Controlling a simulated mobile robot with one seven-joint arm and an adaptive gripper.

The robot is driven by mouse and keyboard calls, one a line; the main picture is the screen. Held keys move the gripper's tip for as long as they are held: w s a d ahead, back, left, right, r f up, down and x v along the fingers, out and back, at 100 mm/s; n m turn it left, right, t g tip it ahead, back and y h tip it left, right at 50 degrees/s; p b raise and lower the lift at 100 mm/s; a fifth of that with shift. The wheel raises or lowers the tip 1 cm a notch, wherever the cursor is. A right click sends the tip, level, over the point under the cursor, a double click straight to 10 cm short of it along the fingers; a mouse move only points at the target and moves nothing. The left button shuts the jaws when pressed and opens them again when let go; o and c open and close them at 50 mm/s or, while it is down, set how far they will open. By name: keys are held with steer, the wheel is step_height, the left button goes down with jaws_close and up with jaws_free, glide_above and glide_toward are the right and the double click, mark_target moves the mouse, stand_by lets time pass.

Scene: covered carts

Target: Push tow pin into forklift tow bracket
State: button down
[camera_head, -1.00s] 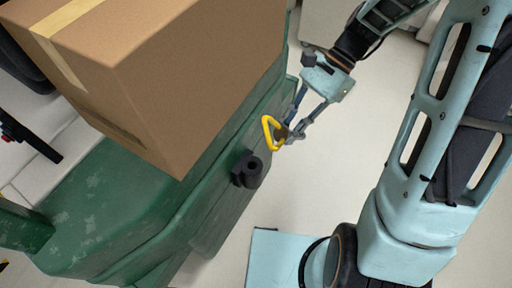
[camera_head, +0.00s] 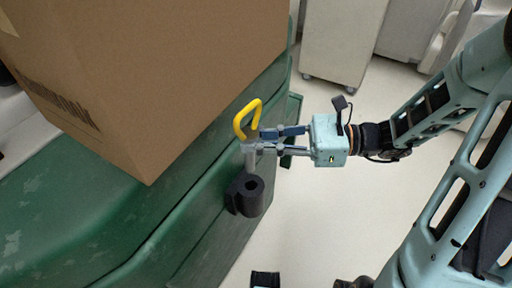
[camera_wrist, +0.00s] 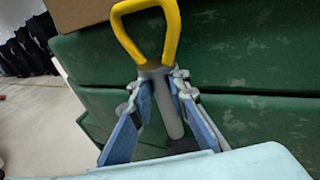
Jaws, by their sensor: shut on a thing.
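The tow pin has a yellow loop handle (camera_head: 247,118) and a grey shaft (camera_head: 250,160). My gripper (camera_head: 256,143) is shut on the tow pin just below the handle. The pin hangs nearly upright, its lower end close above the bracket in the head view. The tow bracket (camera_head: 245,196) is a black block with a round hole on top, fixed to the side of the green forklift body (camera_head: 170,225). In the wrist view the pin's grey shaft (camera_wrist: 168,112) points down between my fingers.
A large cardboard box (camera_head: 150,80) rests on the green body, left of the pin. White cabinets (camera_head: 342,40) on casters stand at the back. Pale floor (camera_head: 320,220) is open to the right of the bracket.

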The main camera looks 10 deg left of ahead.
steer(key=b, duration=0.5)
glide_above(256, 181)
steer(key=s, duration=0.1)
steer(key=shift+f, duration=2.6)
steer(key=shift+s+d+f+n+g, duration=0.1)
steer(key=shift+d+f+n+g, duration=0.1)
steer(key=shift+n+g, duration=0.55)
steer(key=shift+g+p, duration=0.25)
steer(key=shift+p, duration=1.05)
steer(key=shift+f+b, duration=2.4)
steer(key=shift+f, duration=2.25)
